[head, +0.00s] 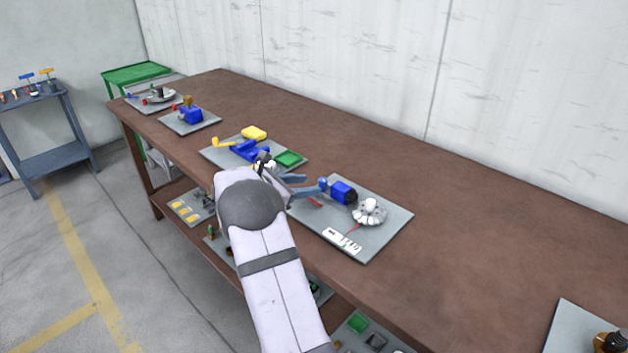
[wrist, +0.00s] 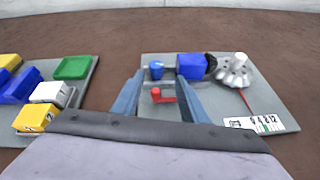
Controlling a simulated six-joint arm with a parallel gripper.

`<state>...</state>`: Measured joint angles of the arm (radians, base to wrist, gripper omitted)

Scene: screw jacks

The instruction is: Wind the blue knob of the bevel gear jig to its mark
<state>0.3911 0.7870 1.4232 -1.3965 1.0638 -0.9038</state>
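The bevel gear jig sits on a grey plate (head: 385,238), also in the wrist view (wrist: 285,100). Its blue knob (head: 323,183) is at the left end of a blue block (head: 344,192); it also shows in the wrist view (wrist: 156,70). A dark bevel gear (wrist: 211,66) meets a pale grey gear (head: 369,212) with a white hub. A red line (wrist: 245,101) runs from the pale gear toward a white scale card (head: 342,241). My gripper (wrist: 159,78) is open, fingers spread either side of the knob in the wrist view. I see no contact with the knob.
Another plate with blue, yellow and green parts (head: 250,150) lies to the left. More jigs stand at the far end (head: 190,115).

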